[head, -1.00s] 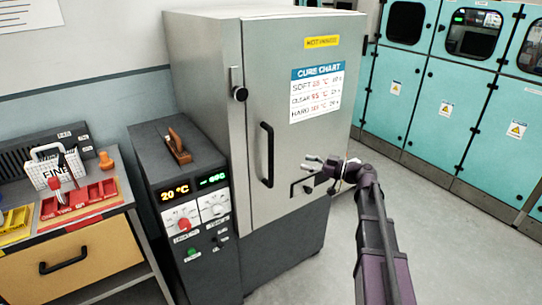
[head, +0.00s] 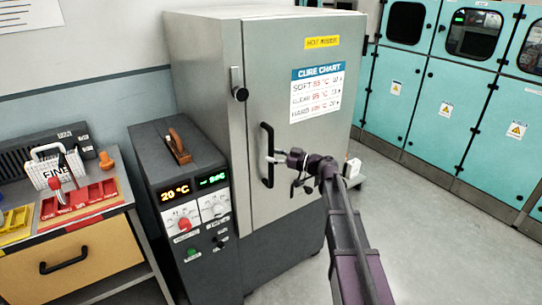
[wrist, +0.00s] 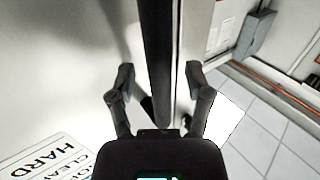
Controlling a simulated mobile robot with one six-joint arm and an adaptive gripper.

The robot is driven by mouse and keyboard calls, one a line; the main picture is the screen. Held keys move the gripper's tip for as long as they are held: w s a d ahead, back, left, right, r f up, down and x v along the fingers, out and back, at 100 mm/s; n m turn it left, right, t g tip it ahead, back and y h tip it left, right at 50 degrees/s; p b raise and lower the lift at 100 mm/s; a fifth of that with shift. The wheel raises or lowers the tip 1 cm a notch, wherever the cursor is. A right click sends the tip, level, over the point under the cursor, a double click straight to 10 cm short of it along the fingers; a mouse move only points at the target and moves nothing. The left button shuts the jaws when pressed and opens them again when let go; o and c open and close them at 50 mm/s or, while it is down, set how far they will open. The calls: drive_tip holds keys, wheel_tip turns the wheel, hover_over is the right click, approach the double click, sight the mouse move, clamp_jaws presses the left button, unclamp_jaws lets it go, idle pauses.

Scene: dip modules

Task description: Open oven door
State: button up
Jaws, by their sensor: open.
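The oven is a grey cabinet whose front door (head: 300,155) looks shut, with a "CURE CHART" label and a yellow "HOT INSIDE" sticker. A black vertical bar handle (head: 267,140) is on the left part of the door. My gripper (head: 271,158) is at the handle in the head view, at its lower half. In the wrist view the black handle (wrist: 157,50) runs between my two open fingers (wrist: 158,85), with a gap on each side. A black round latch knob (head: 240,94) sits on the oven's edge, above and left of the handle.
A dark control unit (head: 160,140) showing 20 °C stands left of the oven, with a brown-handled item on top. A workbench (head: 75,262) with red trays is at far left. Teal cabinets (head: 440,100) stand at right. The floor (head: 420,230) at front right is clear.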

drive_tip(key=shift+w+a, duration=0.2)
drive_tip(key=shift+a, duration=0.35)
clamp_jaws()
drive_tip(key=shift+s+d, duration=0.1)
drive_tip(key=shift+d, duration=0.05)
